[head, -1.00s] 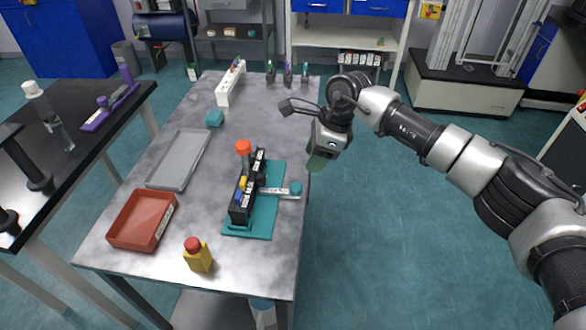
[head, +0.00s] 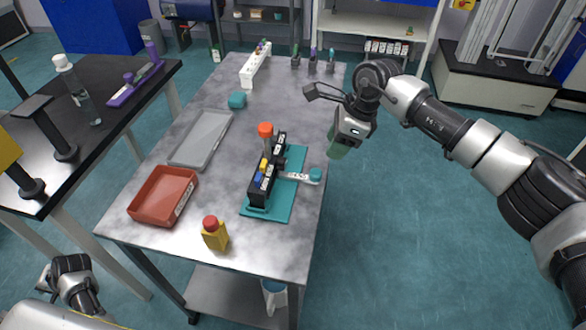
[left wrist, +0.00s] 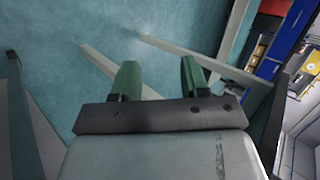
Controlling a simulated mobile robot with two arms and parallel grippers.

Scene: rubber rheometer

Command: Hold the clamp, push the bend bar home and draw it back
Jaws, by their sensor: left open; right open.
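The bend fixture is a black block (head: 261,190) on a teal base plate (head: 284,206) near the table's right edge. An orange-red knob (head: 265,129) stands upright on it, likely the clamp's. A pale bar (head: 296,177) with a teal round end (head: 316,174) sticks out to the right. My right gripper (head: 338,148) hangs above and beyond the bar's end, near the table's right edge, its greenish fingers pointing down, touching nothing. My left gripper's green fingers show apart and empty in the left wrist view (left wrist: 158,80). In the head view only my left arm shows at lower left.
A black side table (head: 105,120) stands left.

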